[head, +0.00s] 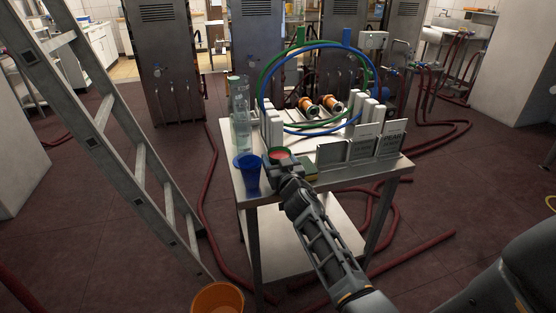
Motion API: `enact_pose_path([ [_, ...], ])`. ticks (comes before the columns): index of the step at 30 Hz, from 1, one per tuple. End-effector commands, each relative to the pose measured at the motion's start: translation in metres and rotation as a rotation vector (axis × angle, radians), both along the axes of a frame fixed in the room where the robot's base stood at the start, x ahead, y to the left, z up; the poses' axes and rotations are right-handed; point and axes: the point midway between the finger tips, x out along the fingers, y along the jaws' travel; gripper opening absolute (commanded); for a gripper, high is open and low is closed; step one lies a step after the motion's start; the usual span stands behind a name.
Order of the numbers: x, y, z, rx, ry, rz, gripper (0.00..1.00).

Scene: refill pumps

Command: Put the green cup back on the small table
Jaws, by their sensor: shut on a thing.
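My gripper (281,161) is at the front edge of the small table (349,177), shut on the green cup (280,152). Only the cup's green rim and a reddish inside show; my gripper hides the lower part. I cannot tell whether the cup touches the table top or is held just above it. A blue cup (247,176) stands at the table's front left corner, just left of my gripper.
A clear tall cylinder (240,115) stands behind the blue cup. Label cards (391,140) stand at the right, and green and blue hoops (322,44) rise at the back. A ladder (120,145) is at left, an orange bucket (217,299) in front, and red hoses (208,200) cross the floor.

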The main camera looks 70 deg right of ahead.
Motion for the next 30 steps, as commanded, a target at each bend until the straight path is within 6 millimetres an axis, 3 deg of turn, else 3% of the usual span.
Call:
enact_pose_path([
  [30, 0.0000, -0.0002, -0.0105, 0.000, -0.001, 0.000, 0.30],
])
